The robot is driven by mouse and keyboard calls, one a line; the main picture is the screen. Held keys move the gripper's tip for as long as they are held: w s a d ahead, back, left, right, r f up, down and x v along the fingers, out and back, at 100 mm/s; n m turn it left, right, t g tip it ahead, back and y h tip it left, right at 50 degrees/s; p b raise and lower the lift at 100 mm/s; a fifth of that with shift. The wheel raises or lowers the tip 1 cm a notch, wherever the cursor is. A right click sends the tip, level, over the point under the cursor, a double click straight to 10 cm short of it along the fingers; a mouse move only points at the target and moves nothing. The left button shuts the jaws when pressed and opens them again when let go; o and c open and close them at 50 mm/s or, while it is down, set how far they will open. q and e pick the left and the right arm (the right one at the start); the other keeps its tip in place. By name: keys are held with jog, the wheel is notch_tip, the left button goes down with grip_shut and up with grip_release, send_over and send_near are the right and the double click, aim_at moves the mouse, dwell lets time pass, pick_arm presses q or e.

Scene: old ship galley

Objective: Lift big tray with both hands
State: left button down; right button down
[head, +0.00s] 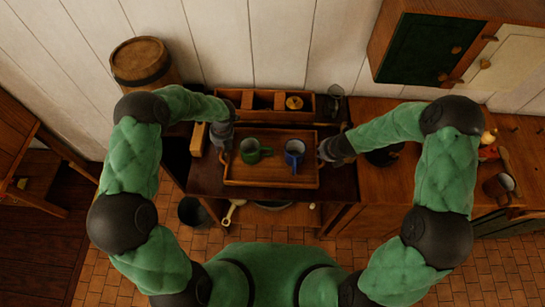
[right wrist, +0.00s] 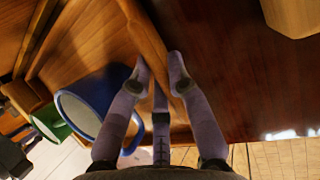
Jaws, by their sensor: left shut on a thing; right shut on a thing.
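The big wooden tray (head: 272,184) is on or just over the dark table in the middle of the head view; I cannot tell whether it touches. A green mug (head: 249,152) and a blue mug (head: 294,152) stand upright in it. My left gripper (head: 226,152) is shut at the tray's left end. My right gripper (head: 324,154) is at the right end. In the right wrist view its two fingers (right wrist: 159,75) are shut on either side of the tray's wooden handle (right wrist: 148,38). The blue mug (right wrist: 83,118) and green mug (right wrist: 47,122) show beside it.
A wooden box with compartments (head: 231,94), holding a brass-coloured pot (head: 294,102), stands close behind the tray. A dark jug (head: 335,101) is behind to the right. A barrel (head: 142,62) stands back left. A counter with a mug (head: 499,185) is at right.

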pick_arm(q)
jog(key=shift+w+r, duration=0.1)
jog(key=shift+r, duration=0.1)
pick_arm(e)
jog(key=shift+w+r, duration=0.1)
jog(key=shift+r, duration=0.05)
